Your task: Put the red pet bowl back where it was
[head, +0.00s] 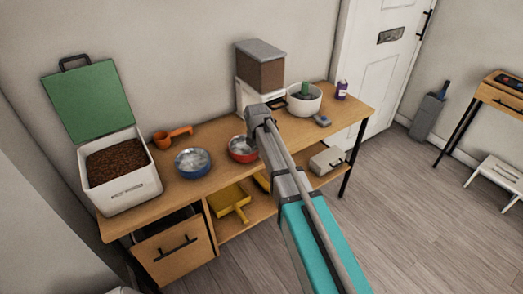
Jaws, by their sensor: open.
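The red pet bowl (238,153) stands on the wooden bench top, near its front edge, in the middle of the head view. It has a grey-white inside, and its right side is partly hidden by my arm. My gripper (257,115) is beyond and above the bowl, in front of the food dispenser. I see it mostly from behind, so its fingertips are hard to make out. No object shows in it.
A blue bowl (193,163), an orange scoop (172,136) and an open food bin (122,185) are to the left. A dispenser (260,69), a white bowl (304,104) and a purple bottle (341,90) are behind and right. A yellow dustpan (232,201) lies below.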

